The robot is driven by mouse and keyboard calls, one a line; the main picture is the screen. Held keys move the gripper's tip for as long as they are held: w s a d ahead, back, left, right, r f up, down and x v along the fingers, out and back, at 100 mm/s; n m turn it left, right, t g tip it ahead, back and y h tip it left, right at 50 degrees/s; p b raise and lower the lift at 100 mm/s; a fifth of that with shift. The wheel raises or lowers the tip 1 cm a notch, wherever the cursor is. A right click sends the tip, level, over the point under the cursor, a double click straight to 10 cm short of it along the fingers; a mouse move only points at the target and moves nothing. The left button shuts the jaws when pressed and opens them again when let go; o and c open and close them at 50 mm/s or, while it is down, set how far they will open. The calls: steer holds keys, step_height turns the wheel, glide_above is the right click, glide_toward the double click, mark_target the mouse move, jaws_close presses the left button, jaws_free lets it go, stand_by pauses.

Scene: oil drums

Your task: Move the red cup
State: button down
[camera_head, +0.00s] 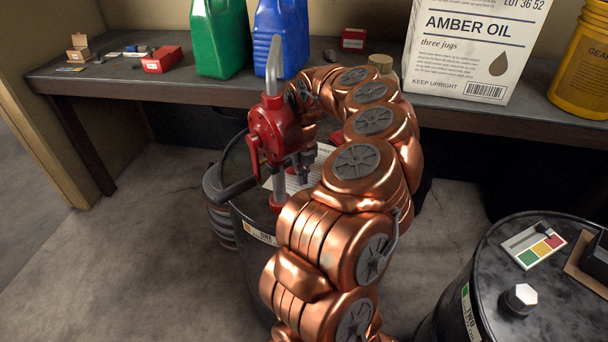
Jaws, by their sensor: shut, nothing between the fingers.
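I cannot make out a red cup for certain. A red hand pump (270,130) with a grey spout stands upright on a dark drum (240,215) in the middle. My copper arm rises in front of the drum and bends over toward the pump. My gripper (304,172) points down over the drum top, just right of the pump, its fingers small and partly hidden by my arm. It is shut and holds nothing. A white printed sheet with a red part (292,181) lies behind it on the drum.
A workbench (180,88) along the wall carries a green jug (218,38), a blue jug (283,40), a white oil carton (472,50), a yellow pail (582,62) and small red boxes (161,60). Another drum (490,295) stands at right. The floor at left is clear.

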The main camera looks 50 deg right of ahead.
steer(key=shift+w+d+p, duration=0.3)
steer(key=shift+w+p, duration=0.05)
steer(key=shift+w, duration=0.3)
steer(key=shift+w+d+p, duration=0.3)
steer(key=shift+w, duration=0.3)
